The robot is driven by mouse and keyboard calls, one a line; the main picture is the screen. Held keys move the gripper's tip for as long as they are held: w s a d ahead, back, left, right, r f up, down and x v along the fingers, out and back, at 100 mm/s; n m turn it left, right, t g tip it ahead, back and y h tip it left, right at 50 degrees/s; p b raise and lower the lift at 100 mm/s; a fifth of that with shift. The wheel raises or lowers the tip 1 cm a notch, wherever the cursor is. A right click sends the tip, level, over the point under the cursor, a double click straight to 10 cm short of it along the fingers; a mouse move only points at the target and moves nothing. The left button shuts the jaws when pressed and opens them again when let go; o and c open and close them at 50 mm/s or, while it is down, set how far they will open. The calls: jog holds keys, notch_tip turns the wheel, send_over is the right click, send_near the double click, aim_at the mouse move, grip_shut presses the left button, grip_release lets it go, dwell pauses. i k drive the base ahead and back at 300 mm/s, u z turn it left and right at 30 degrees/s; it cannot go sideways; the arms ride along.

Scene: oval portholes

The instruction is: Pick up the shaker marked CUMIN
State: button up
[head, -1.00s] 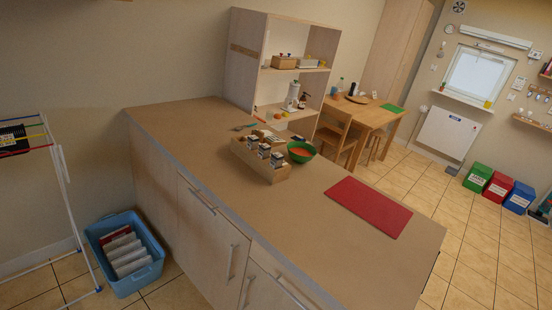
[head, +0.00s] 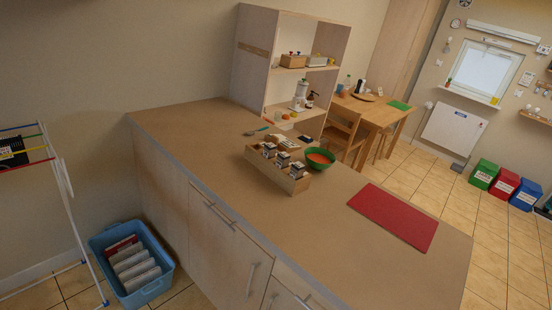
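Several small shakers with dark lids and pale labels stand in a row in a wooden box (head: 259,165) on the counter. One is at the left (head: 269,150), one in the middle (head: 283,160) and one at the right (head: 297,170). The labels are too small to read, so I cannot tell which is marked CUMIN. My gripper is not in view.
A green bowl with orange contents (head: 319,159) stands just right of the box. A red mat (head: 394,216) lies farther right on the counter (head: 215,140). A wooden shelf unit (head: 255,62) stands at the back. The counter's front left is clear.

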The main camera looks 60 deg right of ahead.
aim_at(282, 161)
jog(key=u, duration=0.05)
jog(key=i, duration=3.1)
jog(key=z, duration=3.1)
jog(key=i, duration=0.5)
jog(key=z, duration=0.15)
